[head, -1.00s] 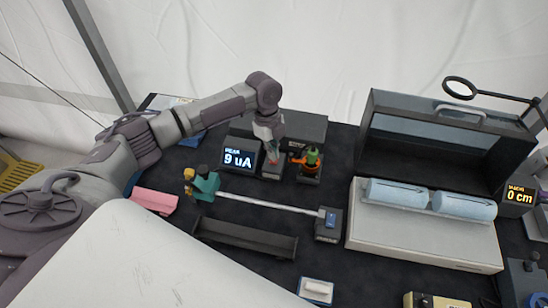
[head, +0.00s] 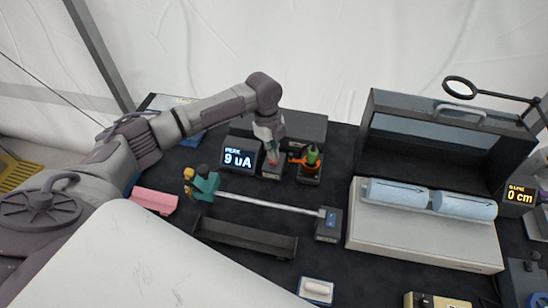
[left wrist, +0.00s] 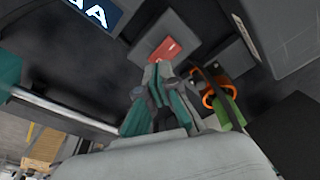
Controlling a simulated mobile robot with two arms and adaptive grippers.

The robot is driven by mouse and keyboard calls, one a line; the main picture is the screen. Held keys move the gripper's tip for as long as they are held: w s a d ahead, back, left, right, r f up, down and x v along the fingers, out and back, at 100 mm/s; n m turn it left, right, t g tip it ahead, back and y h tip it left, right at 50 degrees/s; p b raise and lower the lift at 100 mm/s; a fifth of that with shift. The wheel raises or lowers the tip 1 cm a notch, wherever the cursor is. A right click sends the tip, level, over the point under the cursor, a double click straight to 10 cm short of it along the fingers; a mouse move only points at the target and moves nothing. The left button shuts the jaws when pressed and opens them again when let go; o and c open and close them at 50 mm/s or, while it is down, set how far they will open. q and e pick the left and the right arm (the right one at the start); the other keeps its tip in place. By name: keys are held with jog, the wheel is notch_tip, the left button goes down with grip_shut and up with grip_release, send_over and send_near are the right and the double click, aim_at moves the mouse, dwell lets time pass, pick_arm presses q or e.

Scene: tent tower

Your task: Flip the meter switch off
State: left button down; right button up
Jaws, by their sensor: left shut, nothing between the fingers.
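The meter (head: 239,158) stands at the back left of the dark table, and its lit screen reads 9 uA. Beside it on the right is a small grey switch box (head: 271,172). In the left wrist view a red rocker switch (left wrist: 171,48) sits on this box. My left gripper (head: 271,152) points down over the box. Its fingers are shut and empty, and in the left wrist view the fingertips (left wrist: 160,68) are close to the red switch. I cannot tell whether they touch it. My right gripper is not in view.
A dark stand with an orange clip and green piece (head: 311,160) is close on the right. A long dark box (head: 302,127) lies behind. A silver rod (head: 268,204) and a dark trough (head: 245,238) lie in front. A big case with blue rolls (head: 418,250) fills the right.

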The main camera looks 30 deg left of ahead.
pick_arm(q)
jog(key=shift+f+b, duration=0.45)
jog(key=shift+f, duration=0.4)
jog(key=shift+s+f, duration=0.1)
jog(key=shift+f, duration=0.15)
dwell(0.4)
jog(key=shift+r+p, duration=0.8)
jog(key=shift+r, duration=0.05)
notch_tip(320, 180, up, 5)
jog(key=p, duration=0.5)
jog(key=shift+r, duration=0.2)
jog(key=shift+f, duration=0.15)
